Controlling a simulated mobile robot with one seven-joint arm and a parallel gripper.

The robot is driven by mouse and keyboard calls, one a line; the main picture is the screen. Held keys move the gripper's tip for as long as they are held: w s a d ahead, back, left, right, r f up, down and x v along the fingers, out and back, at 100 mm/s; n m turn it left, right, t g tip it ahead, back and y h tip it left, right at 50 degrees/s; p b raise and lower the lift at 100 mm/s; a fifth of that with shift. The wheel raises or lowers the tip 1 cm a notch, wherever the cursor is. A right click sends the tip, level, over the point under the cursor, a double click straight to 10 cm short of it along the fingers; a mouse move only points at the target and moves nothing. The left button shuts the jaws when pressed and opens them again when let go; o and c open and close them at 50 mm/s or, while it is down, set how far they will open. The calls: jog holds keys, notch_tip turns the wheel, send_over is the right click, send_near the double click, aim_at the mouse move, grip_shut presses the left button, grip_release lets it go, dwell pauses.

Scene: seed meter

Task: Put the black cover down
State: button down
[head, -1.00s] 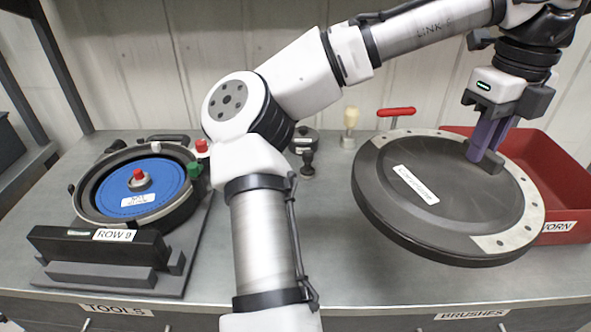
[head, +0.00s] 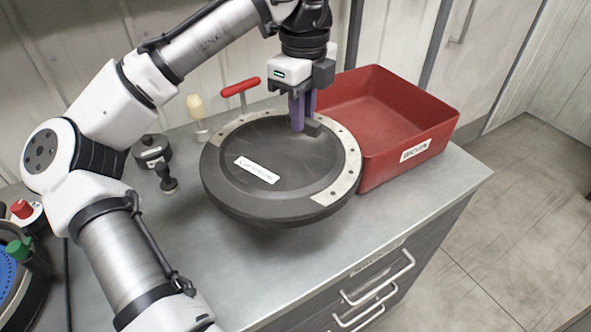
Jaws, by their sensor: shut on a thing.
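The black cover (head: 285,181) is a large round dark disc with a white label and a grey metal segment with holes along its right rim. My gripper (head: 303,122) is shut on the small block handle near the cover's far right edge, its purple fingers pointing down. The cover hangs roughly level above the grey bench top (head: 240,285), with a soft shadow below its near edge. Its underside is hidden, so I cannot tell the exact gap to the bench.
A red bin (head: 425,118) stands right of the cover, very close to its rim. A red-handled tool (head: 241,87), a cream-knobbed tool (head: 197,107) and a dark weight (head: 151,148) stand behind and left. The seed meter (head: 12,270) is partly visible at far left. Front bench is clear.

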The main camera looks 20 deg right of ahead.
notch_tip(320, 180, down, 13)
jog(key=shift+f+p, duration=0.1)
jog(key=shift+p, duration=0.3)
jog(key=shift+f, duration=0.15)
jog(key=c, duration=1.8)
grip_release()
jog(key=o, duration=0.4)
jog(key=shift+o, duration=0.2)
notch_tip(320, 180, up, 12)
jog(key=shift+r+b, duration=0.15)
jog(key=shift+b, duration=0.4)
